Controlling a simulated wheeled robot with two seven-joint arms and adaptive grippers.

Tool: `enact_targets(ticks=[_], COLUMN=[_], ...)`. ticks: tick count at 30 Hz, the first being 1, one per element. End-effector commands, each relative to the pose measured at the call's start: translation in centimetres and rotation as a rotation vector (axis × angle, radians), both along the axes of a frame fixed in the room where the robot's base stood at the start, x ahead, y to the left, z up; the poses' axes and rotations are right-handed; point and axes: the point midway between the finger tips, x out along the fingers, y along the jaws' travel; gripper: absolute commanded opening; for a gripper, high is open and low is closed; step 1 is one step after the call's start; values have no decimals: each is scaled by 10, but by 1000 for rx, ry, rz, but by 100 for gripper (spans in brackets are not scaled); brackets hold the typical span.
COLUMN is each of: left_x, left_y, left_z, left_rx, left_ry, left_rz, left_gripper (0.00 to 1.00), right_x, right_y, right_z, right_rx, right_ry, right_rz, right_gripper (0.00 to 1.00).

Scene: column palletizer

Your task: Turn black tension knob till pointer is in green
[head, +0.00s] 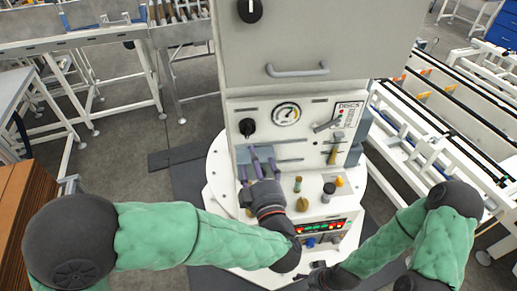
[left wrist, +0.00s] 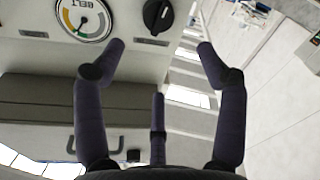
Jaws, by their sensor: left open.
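The black knob (head: 247,127) sits on the pale machine panel, left of the round gauge (head: 286,113). In the left wrist view the picture is upside down; the knob (left wrist: 158,15) has a pale mark and the gauge (left wrist: 83,18) reads BELT. My right gripper (head: 318,274) is low by the machine's base, small and dark.
A door handle (head: 297,70) and another black knob (head: 250,10) are on the upper cabinet. A brass-coloured valve (head: 333,153) is at the panel's right. Conveyors (head: 440,130) stand at the right.

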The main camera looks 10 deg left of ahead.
Motion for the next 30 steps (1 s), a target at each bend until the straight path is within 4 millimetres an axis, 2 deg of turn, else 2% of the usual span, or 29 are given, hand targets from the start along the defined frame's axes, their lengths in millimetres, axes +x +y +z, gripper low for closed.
enact_targets(ticks=[1, 5, 11, 24, 30], left_x=[3, 7, 19, 79, 99], left_y=[1, 3, 8, 37, 46], left_z=[6, 4, 0, 0, 0], left_rx=[-16, -51, -62, -60, -60], left_ry=[0, -6, -8, -7, -8], left_rz=[-3, -8, -8, -7, -9], left_gripper=[72, 72, 72, 72, 72], right_x=[0, 1, 0, 1, 1], right_y=[0, 0, 1, 1, 1], right_z=[13, 21, 18, 12, 10], right_rx=[0, -1, -1, -1, -1], right_ry=[-1, 0, 1, 1, 1], right_rz=[1, 0, 0, 0, 0], right_gripper=[73, 73, 73, 73, 73])
